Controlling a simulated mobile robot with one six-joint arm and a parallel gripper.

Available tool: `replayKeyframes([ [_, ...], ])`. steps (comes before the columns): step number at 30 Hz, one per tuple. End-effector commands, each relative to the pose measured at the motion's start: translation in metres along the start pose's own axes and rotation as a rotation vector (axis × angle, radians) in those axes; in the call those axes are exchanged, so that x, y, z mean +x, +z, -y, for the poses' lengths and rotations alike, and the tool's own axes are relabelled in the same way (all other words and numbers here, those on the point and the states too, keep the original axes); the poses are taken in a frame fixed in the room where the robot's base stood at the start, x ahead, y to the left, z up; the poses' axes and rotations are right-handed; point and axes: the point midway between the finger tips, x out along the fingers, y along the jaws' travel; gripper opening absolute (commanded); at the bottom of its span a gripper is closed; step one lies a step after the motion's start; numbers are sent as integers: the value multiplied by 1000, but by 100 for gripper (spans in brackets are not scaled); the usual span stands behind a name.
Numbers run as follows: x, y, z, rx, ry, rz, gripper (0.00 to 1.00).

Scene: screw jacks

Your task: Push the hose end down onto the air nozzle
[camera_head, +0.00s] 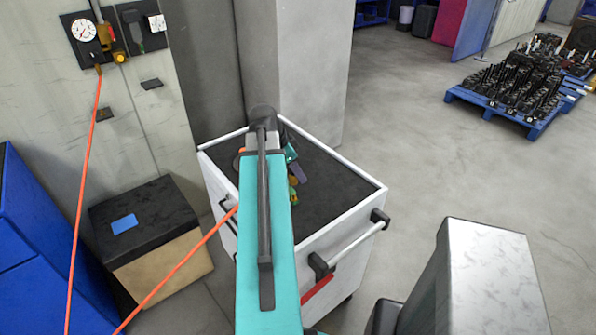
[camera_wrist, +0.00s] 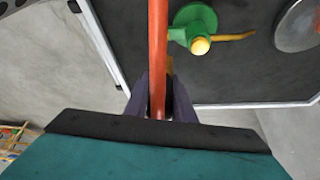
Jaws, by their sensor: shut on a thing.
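The orange hose (camera_wrist: 158,50) runs down the middle of the wrist view into my gripper (camera_wrist: 161,98). My gripper's two dark fingers are shut on it, one on each side. The hose tip is hidden. A green and yellow piece, seemingly the air nozzle (camera_wrist: 194,24), is on the black top of the cart, right of the hose and apart from it in this view. In the head view the nozzle (camera_head: 293,194) shows partly beside my teal arm. The arm hides most of my gripper there; part of a finger (camera_head: 299,172) shows.
The white cart (camera_head: 345,170) has a raised rim and a front handle (camera_head: 352,243). A round metal dish (camera_wrist: 298,25) is on its top. The hose hangs from a wall regulator (camera_head: 97,50). A dark-topped box (camera_head: 145,220) stands left.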

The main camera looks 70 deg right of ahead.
Motion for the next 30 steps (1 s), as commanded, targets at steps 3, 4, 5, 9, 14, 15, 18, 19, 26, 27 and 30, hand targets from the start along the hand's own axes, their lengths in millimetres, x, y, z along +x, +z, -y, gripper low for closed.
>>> replayKeyframes([
  [3, 1, -2, -1, 6, 3, 0, 0],
  [4, 1, -2, -1, 6, 3, 0, 0],
  [5, 1, -2, -1, 5, 3, 0, 0],
  [9, 1, -1, -1, 5, 3, 0, 0],
  [14, 2, -1, -1, 4, 3, 0, 0],
  [15, 3, 0, -1, 4, 3, 0, 0],
  [18, 7, 2, -1, 4, 3, 0, 0],
  [19, 9, 2, -1, 4, 3, 0, 0],
  [26, 23, 8, -2, 4, 4, 1, 0],
  [27, 25, 10, -2, 4, 4, 1, 0],
  [30, 31, 12, -1, 4, 3, 0, 0],
])
